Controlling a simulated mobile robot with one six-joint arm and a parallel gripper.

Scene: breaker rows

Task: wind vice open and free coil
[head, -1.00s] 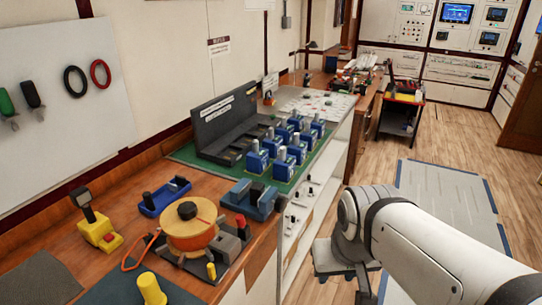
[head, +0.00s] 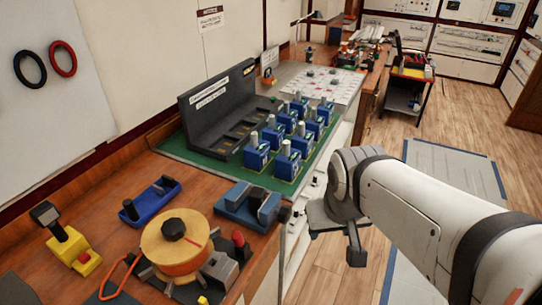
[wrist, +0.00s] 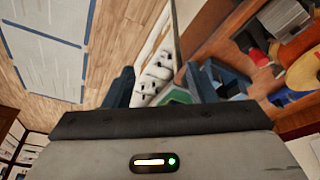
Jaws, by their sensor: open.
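A blue vice (head: 236,203) with a dark block between its raised parts sits at the bench's front edge; a thin grey bar hangs beside it. I cannot tell whether the dark block is the coil. A round wooden drum with a black knob (head: 172,229) stands just in front of it. My gripper (head: 335,242) is open and empty, out past the bench edge to the right of the vice and apart from it. In the wrist view, its two dark fingers (wrist: 162,88) are spread, with the bench at upper right.
Several blue breakers with grey posts (head: 290,137) stand in rows on a green mat. A tool cart (head: 408,83) stands farther back. The floor at right is clear.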

